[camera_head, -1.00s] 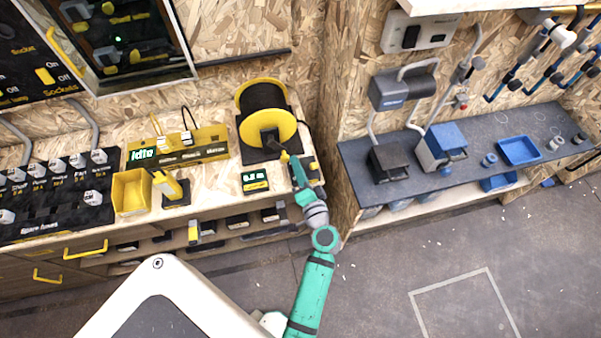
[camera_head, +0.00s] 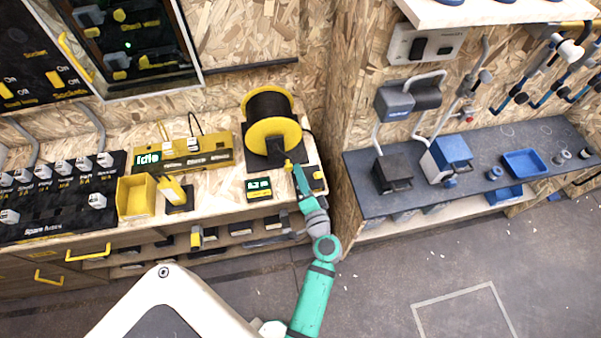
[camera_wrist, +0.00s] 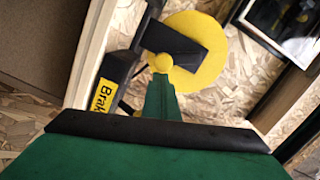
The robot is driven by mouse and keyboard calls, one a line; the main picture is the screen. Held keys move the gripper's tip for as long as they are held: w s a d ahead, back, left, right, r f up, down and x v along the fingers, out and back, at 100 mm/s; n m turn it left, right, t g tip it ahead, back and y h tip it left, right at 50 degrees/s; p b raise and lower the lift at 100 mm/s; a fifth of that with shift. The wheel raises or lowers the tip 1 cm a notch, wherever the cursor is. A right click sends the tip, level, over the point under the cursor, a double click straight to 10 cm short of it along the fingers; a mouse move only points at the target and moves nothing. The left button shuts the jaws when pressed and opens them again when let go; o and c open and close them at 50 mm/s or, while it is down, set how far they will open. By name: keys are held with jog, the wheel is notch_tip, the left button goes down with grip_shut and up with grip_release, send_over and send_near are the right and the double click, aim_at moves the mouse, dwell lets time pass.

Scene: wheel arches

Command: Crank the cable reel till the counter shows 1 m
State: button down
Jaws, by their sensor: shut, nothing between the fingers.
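The cable reel (camera_head: 273,136) stands on the bench, a black cable coil between yellow flanges. Its small counter display (camera_head: 259,188) is lit green and seems to read 0.2 m, though the digits are tiny. The yellow crank knob (camera_head: 289,166) is at the lower right of the reel's front. In the wrist view the knob (camera_wrist: 161,62) sits on a dark crank arm (camera_wrist: 176,44) before the yellow flange (camera_wrist: 208,72). My gripper (camera_head: 295,172) is shut with its tip right at the knob; it also shows in the wrist view (camera_wrist: 161,84). Contact is unclear.
A "Brake" label (camera_wrist: 104,97) is on a dark part beside the reel. A yellow bin (camera_head: 136,197) and an "Idle" panel (camera_head: 185,154) stand to the left. A wooden partition separates the blue-item shelf (camera_head: 375,205) on the right.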

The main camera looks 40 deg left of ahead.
jog(key=shift+s+a+f+m, duration=0.25)
jog(key=shift+f+m, duration=0.1)
jog(key=shift+m, duration=0.3)
jog(key=shift+s+a+f+m, duration=0.2)
jog(key=shift+f+m, duration=0.1)
jog(key=shift+m, duration=0.35)
jog(key=shift+s+a+f+m+y, duration=0.15)
jog(key=shift+s+a+f+m, duration=0.1)
jog(key=shift+m, duration=0.3)
jog(key=shift+s+a+f+m+y, duration=0.1)
jog(key=shift+s+f+m+y, duration=0.1)
jog(key=shift+m, duration=0.35)
jog(key=v, duration=1)
jog(key=w+d+r+n+g, duration=0.1)
jog(key=w+r+n+g, duration=0.6)
jog(key=n, duration=0.5)
jog(key=shift+g+h, duration=0.45)
jog(key=shift+g, duration=0.05)
jog(key=x, duration=0.3)
jog(key=s+x, duration=0.1)
jog(key=x, duration=0.2)
jog(key=s+f+x, duration=0.1)
jog(key=x, duration=0.3)
jog(key=shift+s, duration=0.1)
